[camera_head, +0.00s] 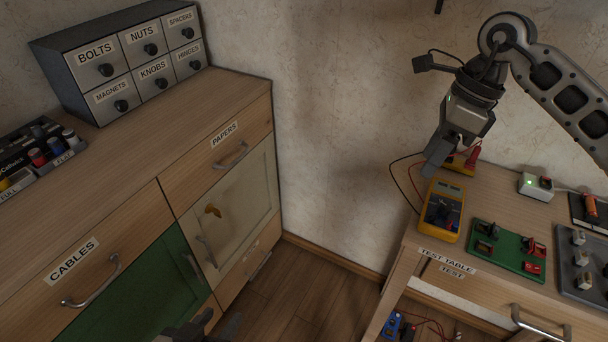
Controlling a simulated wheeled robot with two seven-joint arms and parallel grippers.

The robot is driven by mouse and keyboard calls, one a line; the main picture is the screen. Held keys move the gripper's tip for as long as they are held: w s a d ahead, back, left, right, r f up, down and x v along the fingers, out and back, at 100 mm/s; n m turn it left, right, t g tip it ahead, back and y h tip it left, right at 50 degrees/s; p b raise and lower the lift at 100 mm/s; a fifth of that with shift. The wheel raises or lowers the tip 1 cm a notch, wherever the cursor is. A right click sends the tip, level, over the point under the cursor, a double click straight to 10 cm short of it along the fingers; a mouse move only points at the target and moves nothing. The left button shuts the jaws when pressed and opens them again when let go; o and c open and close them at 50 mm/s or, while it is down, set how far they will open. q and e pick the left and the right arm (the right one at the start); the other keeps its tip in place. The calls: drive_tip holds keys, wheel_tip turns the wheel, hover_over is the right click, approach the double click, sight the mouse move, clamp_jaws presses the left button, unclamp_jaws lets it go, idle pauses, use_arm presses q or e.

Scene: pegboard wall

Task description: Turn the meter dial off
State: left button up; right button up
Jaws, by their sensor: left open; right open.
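A yellow multimeter (443,211) lies on the test table at the right, with a dark face and a dial; I cannot read the dial's setting. My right gripper (437,158) reaches in from the upper right and hangs just above and behind the meter, apart from its dial. It is open, with nothing visible between its fingers. My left gripper (222,328) shows only in part at the bottom edge, low in front of the cabinet. It is open and far from the meter.
Red and black leads run behind the meter beside a yellow and red item (463,161). A green board (507,247), a grey board (580,262) and a white box (536,186) with a green light share the test table (416,238). A wooden cabinet (150,145) fills the left.

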drive_tip(key=s+a+m+t+y, duration=0.1)
drive_tip(key=s+a+m+y, duration=0.1)
drive_tip(key=a+y, duration=0.3)
drive_tip(key=s+a+r+m+t+y, duration=0.1)
drive_tip(key=s+a+m+y, duration=0.1)
drive_tip(key=a+m+y, duration=0.3)
drive_tip(key=s+a+m+t+y+p, duration=0.1)
drive_tip(key=s+a+m+y, duration=0.1)
drive_tip(key=a+y, duration=0.4)
drive_tip(key=shift+s+a+r+m+y, duration=0.2)
drive_tip(key=shift+a+m+y, duration=0.35)
drive_tip(key=shift+a, duration=2.05)
